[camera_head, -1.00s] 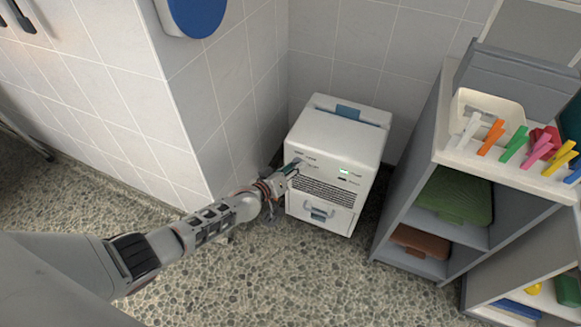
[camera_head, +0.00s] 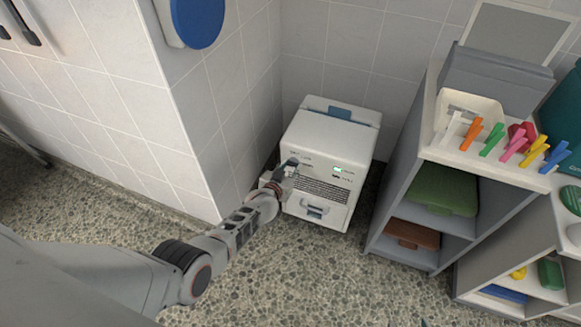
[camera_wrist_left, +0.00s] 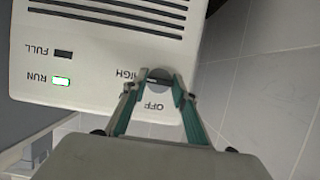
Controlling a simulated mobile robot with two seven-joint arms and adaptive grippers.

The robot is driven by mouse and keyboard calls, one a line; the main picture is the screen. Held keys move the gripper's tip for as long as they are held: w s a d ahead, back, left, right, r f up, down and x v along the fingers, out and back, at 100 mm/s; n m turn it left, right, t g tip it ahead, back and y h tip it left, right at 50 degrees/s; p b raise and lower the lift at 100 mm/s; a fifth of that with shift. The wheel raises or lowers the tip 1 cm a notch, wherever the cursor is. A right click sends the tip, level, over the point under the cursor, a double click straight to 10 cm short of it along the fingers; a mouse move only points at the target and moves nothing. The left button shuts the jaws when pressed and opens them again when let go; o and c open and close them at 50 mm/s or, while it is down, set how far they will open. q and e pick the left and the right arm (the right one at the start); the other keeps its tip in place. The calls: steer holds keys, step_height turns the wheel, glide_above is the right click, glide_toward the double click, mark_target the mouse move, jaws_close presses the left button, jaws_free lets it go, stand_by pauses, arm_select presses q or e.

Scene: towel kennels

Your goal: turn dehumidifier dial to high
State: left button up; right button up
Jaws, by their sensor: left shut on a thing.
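The white dehumidifier (camera_head: 332,136) stands on the floor in the wall corner. Its round grey dial (camera_wrist_left: 161,75) is on the front panel, close to the printed words HIGH and OFF, which appear inverted in the left wrist view. A dark bar crosses the dial; I cannot tell which setting it marks. My left gripper (camera_head: 291,167) is at the panel's upper left. In the left wrist view its teal-lined fingers (camera_wrist_left: 159,87) are shut on the dial, one on each side. In the head view the gripper hides the dial. My right gripper is not in view.
A green RUN light (camera_wrist_left: 61,81) is lit; the FULL window (camera_wrist_left: 63,54) is dark. A grey shelf (camera_head: 400,195) with a tray and coloured clips stands right of the dehumidifier. A tiled wall (camera_head: 170,125) is close on the left. The pebbled floor (camera_head: 330,270) in front is clear.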

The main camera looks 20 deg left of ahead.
stand_by(0.4)
arm_select(q)
steer(key=o, duration=1.1)
steer(key=shift+s+r, duration=0.1)
steer(key=shift+s, duration=0.35)
steer(key=shift+v, duration=5.5)
steer(key=shift+r, duration=0.15)
